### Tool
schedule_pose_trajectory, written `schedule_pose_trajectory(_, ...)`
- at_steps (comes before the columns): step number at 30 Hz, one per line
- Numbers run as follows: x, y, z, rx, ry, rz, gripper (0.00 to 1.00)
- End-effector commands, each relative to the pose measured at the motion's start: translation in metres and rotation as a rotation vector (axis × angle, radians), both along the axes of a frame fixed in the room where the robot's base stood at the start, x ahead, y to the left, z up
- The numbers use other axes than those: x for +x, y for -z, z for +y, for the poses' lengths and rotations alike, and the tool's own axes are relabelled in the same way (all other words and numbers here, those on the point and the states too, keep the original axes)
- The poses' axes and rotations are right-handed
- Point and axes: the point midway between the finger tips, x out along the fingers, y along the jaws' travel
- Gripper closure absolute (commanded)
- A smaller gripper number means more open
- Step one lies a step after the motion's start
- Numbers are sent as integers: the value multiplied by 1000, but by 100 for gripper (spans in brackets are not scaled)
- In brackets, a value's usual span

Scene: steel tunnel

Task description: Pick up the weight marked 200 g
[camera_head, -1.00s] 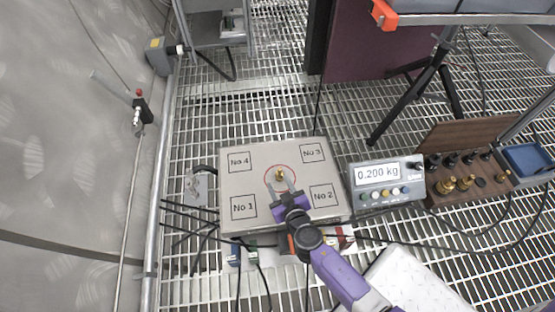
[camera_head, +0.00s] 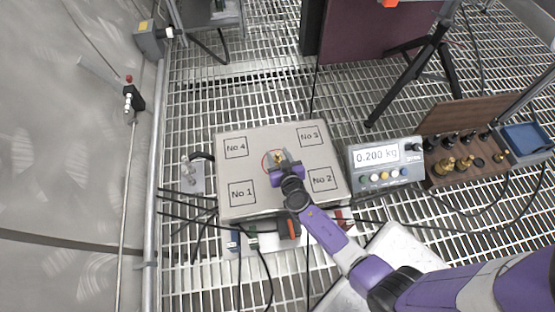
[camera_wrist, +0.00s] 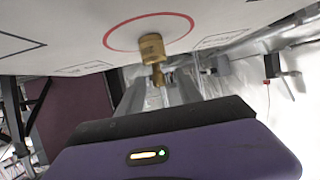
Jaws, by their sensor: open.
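A small brass weight (camera_head: 278,159) stands in the red circle at the middle of the scale platform (camera_head: 240,180). In the wrist view the brass weight (camera_wrist: 152,48) shows with its knob towards my gripper, between the two fingers. Any marking on it is too small to read. My gripper (camera_head: 281,163) is open, with its fingers around the weight; I cannot tell whether they touch it. In the wrist view my gripper (camera_wrist: 158,95) has a finger on each side of the weight. The scale display (camera_head: 377,156) reads 0.200 kg.
A wooden weight box (camera_head: 462,180) with several brass weights stands right of the display. A blue tray (camera_head: 527,138) is beside it. Squares No 1 to No 4 mark the platform's corners. A grey post (camera_head: 152,200) and wall are at left. Cables lie on the grating.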

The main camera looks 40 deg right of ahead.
Motion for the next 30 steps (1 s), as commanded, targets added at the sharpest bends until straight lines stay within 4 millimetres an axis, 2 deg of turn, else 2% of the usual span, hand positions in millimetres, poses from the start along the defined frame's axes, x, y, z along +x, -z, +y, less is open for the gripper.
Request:
schedule_pose_trajectory(3, 7, 4, -5, -1, 1, 1, 58)
schedule_pose_trajectory(10, 8, 4, -5, 0, 1, 0, 58)
schedule_pose_trajectory(11, 8, 4, -5, 0, 1, 0, 62)
schedule_pose_trajectory(17, 8, 4, -5, 0, 1, 1, 100)
schedule_pose_trajectory(30, 8, 2, -5, -1, 1, -1, 100)
